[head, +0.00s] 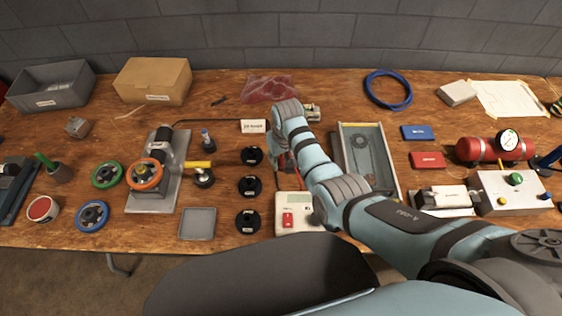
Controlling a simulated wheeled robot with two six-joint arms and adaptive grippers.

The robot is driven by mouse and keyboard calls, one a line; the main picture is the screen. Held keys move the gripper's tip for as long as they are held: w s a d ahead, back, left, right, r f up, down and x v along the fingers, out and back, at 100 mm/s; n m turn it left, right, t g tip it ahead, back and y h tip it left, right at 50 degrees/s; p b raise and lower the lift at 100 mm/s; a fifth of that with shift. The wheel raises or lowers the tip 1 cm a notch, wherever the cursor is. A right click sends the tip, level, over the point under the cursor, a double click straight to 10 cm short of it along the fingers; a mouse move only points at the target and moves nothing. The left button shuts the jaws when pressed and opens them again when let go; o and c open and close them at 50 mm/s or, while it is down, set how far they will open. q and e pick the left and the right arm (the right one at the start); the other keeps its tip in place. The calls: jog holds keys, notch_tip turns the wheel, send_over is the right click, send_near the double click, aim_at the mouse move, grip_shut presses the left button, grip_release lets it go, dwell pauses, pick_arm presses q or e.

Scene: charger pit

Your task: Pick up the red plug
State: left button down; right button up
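My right gripper (282,166) is just beyond the white device, mostly hidden by the arm link. A trace of red shows beside it, too small to identify. I cannot tell whether its fingers are open or shut, or hold anything. My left gripper is not in view.
Several black round parts (249,186) stand left of the device. A grey tray (388,155) lies right of the arm, with blue (417,132) and red (428,160) boxes beyond. A valve with an orange wheel (145,175) stands left. A brick wall closes the back.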

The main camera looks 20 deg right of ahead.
aim_at(281, 158)
grip_shut()
notch_tip(281, 158, up, 8)
jog(key=p, duration=0.3)
jog(key=shift+w+r, duration=0.15)
jog(key=shift+r, duration=0.05)
notch_tip(281, 158, up, 12)
jog(key=p, duration=0.1)
jog(key=shift+f+p, duration=0.2)
jog(key=shift+p, duration=0.15)
